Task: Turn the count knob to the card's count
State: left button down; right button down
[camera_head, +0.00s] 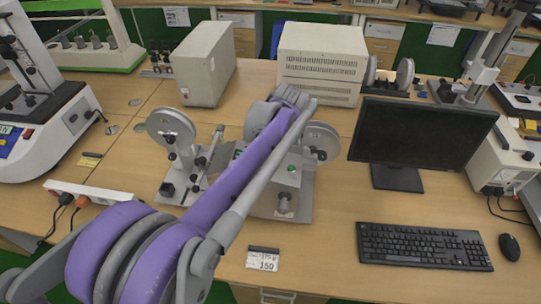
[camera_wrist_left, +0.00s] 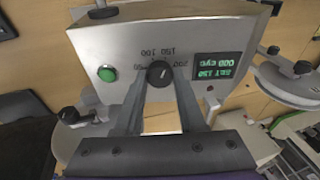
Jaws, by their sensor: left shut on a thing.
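The count knob (camera_wrist_left: 159,72) is a small dark dial on the grey front panel of a tester (camera_wrist_left: 230,35). Printed numbers, including 100, 150 and 200, surround it. My left gripper (camera_wrist_left: 158,84) is shut on the knob, one finger on each side. The knob's exact pointer direction is unclear. A display (camera_wrist_left: 222,67) beside it shows green text with a SET line, too small to read surely. The card (camera_head: 262,260) on the bench reads 150. In the head view my left arm covers the knob and gripper. My right gripper is not in view.
A green button (camera_wrist_left: 107,73) sits on the panel beside the knob. A monitor (camera_head: 420,140), keyboard (camera_head: 425,246) and mouse (camera_head: 509,247) stand right of the tester. A power strip (camera_head: 90,193) lies at the left. Bare bench lies around the card.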

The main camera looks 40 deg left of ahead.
aim_at(277, 171)
pick_arm(q)
jog(key=c, duration=0.5)
grip_release()
jog(key=v, duration=1.1)
jog(key=shift+p, duration=0.3)
